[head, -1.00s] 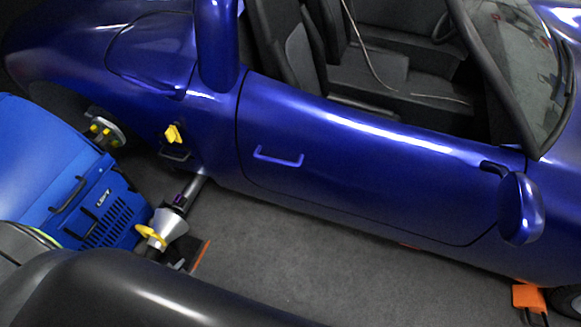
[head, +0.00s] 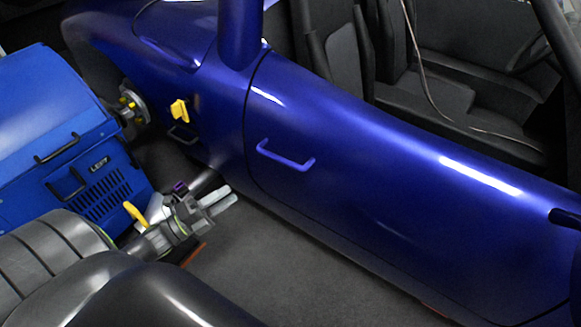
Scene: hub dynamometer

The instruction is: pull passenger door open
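The passenger door (head: 370,185) is the blue side panel of the car and sits flush with the body, closed. Its bar handle (head: 285,156) is a blue-purple pull near the door's left edge. My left gripper (head: 225,200) is in the lower left of the head view, below and left of the handle and apart from it. Its two pale fingers point right with a gap between them, and nothing shows in the gap. My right gripper is out of view.
A blue dynamometer unit (head: 75,150) stands at the left by the rear wheel hub (head: 130,103). A yellow-capped fitting (head: 180,110) sits on the car body left of the door. Grey floor (head: 285,275) lies clear below the door.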

